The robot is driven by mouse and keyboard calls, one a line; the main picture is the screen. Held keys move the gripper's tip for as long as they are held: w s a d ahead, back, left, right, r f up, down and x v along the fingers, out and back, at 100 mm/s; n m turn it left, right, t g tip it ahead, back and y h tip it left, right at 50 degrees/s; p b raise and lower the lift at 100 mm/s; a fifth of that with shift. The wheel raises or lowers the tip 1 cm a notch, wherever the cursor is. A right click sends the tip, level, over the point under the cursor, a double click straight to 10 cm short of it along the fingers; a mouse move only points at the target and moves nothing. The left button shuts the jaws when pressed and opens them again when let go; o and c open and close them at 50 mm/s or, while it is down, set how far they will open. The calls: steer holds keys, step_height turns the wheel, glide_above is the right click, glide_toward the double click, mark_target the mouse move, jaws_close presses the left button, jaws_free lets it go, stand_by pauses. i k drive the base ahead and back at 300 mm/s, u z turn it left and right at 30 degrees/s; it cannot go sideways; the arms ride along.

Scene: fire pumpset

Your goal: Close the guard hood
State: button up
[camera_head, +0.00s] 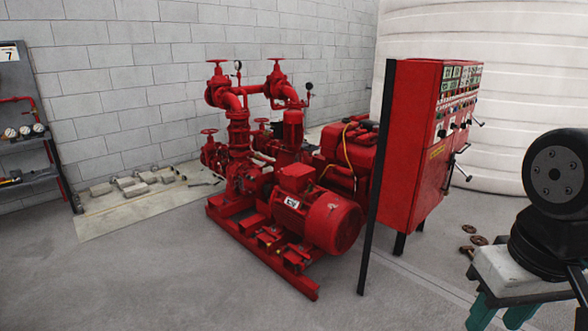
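The red pumpset (235,185) stands on a red base frame in the middle of the floor. Its large red motor (332,222) faces the front right. I cannot clearly pick out the guard hood among the red parts between pump and motor, nor tell whether it is open or shut. Small brass-coloured parts (266,240) show low beside the motor. My gripper is not in view; only black and grey parts of my own body show at the right edge.
A red control cabinet (409,150) with a black post (376,180) stands right of the pumpset. Loose pale metal pieces (140,183) lie on a mat behind left. A shelf rack (30,130) stands at far left. The front-left floor is clear.

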mark_target(285, 158)
steer(key=z, duration=0.1)
steer(key=i, duration=2.35)
steer(key=u, duration=0.35)
steer(key=i, duration=0.65)
steer(key=u, duration=0.4)
steer(key=k, duration=0.35)
steer(key=u, duration=1.05)
steer(key=k, duration=1)
steer(key=u, duration=0.75)
steer(key=i, duration=1.6)
steer(key=z, duration=0.5)
steer(key=i, duration=1.75)
steer(key=z, duration=1.8)
steer(key=i, duration=1.1)
steer(key=z, duration=1)
